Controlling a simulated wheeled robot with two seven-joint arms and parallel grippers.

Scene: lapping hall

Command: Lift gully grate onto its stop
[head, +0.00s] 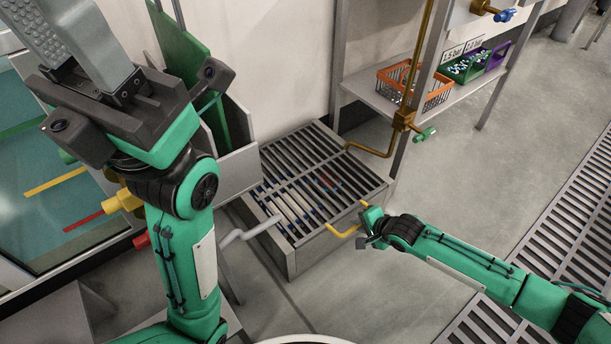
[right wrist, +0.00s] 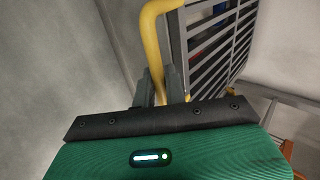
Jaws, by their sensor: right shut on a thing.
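The gully grate (head: 335,160) is a slatted grey metal grate on a box-like frame (head: 305,255) in the middle of the head view. Pale bars with blue ends show beneath its slats. A yellow bent handle (head: 341,233) stands out at its near right edge. My right gripper (head: 366,227) is shut on the handle. In the right wrist view, the fingers (right wrist: 160,86) close around the yellow handle (right wrist: 151,40), with the slats (right wrist: 210,45) behind. My left gripper (head: 72,45) is raised at the upper left, away from the grate, its fingertips cut off.
A grey lever (head: 250,231) sits left of the grate. A brass pipe with a green-handled tap (head: 405,120) stands behind it. A shelf holds an orange basket (head: 433,93), a green bin (head: 463,70) and a purple bin (head: 497,55). Open floor (head: 480,170) lies right.

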